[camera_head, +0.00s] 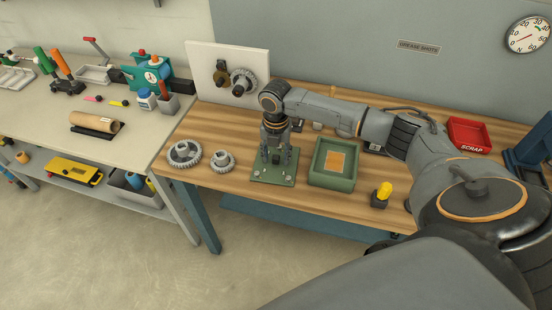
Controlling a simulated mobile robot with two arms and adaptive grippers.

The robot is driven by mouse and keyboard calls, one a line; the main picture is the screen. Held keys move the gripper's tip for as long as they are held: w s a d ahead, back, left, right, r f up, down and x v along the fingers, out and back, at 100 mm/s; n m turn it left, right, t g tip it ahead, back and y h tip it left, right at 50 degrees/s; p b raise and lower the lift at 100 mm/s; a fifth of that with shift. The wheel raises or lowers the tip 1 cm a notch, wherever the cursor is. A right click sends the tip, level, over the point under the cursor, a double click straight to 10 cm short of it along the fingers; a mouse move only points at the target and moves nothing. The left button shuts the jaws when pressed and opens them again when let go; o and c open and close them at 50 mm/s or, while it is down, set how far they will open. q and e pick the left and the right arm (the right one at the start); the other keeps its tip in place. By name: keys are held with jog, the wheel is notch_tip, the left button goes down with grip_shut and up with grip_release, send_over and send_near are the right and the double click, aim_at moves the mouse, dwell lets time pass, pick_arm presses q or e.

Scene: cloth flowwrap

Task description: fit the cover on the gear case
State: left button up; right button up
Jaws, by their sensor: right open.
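A flat green base plate (262,178) with small upright pins lies on the wooden bench; it looks like the gear case base. My right gripper (275,160) points straight down over the plate, with its fingers apart. I cannot tell whether the fingertips touch anything there, as the gripper hides the plate's middle. A green box-shaped piece (320,178) with an orange panel in its middle sits right of the plate, apart from it; it may be the cover. A large grey gear (184,153) and a smaller gear (222,160) lie left of the plate. My left gripper is out of view.
A yellow-topped dark block (382,192) stands near the bench's front edge. A white board with gears (203,60) stands behind, left of my right arm. A red scrap bin (468,133) is at the back right. A cluttered side bench (60,125) is at left.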

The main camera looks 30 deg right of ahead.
grip_shut()
jog(key=shift+r, duration=0.1)
dwell(0.3)
jog(key=shift+r, duration=0.25)
notch_tip(320, 180, up, 2)
jog(key=shift+r+b, duration=0.1)
jog(key=shift+b, duration=0.7)
jog(key=s+a+r+b, duration=0.2)
jog(key=s+a+r, duration=0.3)
jog(key=a+r, duration=0.5)
jog(key=shift+s+a, duration=0.15)
jog(key=shift+a, duration=1.35)
